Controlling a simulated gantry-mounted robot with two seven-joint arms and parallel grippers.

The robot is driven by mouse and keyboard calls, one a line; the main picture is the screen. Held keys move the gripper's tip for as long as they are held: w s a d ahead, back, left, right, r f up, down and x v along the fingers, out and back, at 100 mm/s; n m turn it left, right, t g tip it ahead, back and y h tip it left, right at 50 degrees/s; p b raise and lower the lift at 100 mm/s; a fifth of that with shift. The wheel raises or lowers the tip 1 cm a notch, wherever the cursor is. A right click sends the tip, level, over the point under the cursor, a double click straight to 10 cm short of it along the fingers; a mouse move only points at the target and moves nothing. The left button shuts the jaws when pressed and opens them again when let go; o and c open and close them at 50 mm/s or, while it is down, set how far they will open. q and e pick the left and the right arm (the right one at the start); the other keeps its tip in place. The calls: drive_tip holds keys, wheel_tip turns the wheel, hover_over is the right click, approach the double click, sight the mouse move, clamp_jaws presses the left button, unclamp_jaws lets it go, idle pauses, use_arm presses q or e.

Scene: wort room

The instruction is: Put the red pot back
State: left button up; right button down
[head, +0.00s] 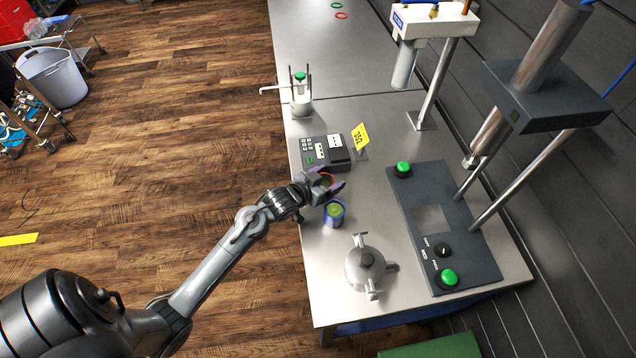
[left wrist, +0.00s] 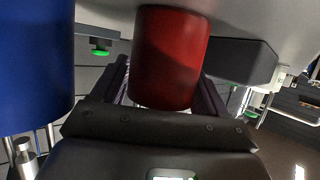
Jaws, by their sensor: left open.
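The red pot (head: 326,177) stands on the steel table near its left edge, mostly hidden by my gripper in the head view. In the left wrist view the red pot (left wrist: 170,55) fills the middle, between my two dark fingers. My left gripper (head: 329,187) is open, with one finger on each side of the red pot. I cannot tell whether the fingers touch it. A blue pot (head: 334,216) with greenish contents stands close beside it, nearer the front; it also shows large at the left of the left wrist view (left wrist: 36,65). My right gripper is not in view.
A keypad box (head: 321,153) with a yellow sign (head: 360,136) stands just behind the red pot. A metal vessel (head: 366,269) stands in front, and a dark panel with green buttons (head: 427,220) lies to the right. Bare table lies between the pots and panel.

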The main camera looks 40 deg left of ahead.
use_arm(q)
drive_tip(key=v, duration=1.1)
drive_tip(key=shift+s, duration=0.1)
drive_tip(key=shift+s+d, duration=0.1)
drive_tip(key=shift+s, duration=0.2)
drive_tip(key=s+d+f+g, duration=0.1)
drive_tip(key=s+d, duration=0.1)
drive_tip(key=s+d+f+g, duration=0.1)
drive_tip(key=s+g, duration=0.1)
drive_tip(key=s+d+f+g, duration=0.1)
drive_tip(key=s+d, duration=0.1)
drive_tip(key=shift+s+d+f+m+g+y, duration=0.15)
drive_tip(key=shift+d+m+g+y, duration=0.15)
drive_tip(key=shift+d, duration=0.05)
drive_tip(key=s+d+f+m+g, duration=0.1)
drive_tip(key=s+d+g, duration=0.4)
drive_tip(key=s, duration=0.6)
drive_tip(key=shift+d, duration=1)
wheel_tip(320, 180, up, 16)
drive_tip(key=p, duration=1.6)
drive_tip(key=shift+r, duration=0.1)
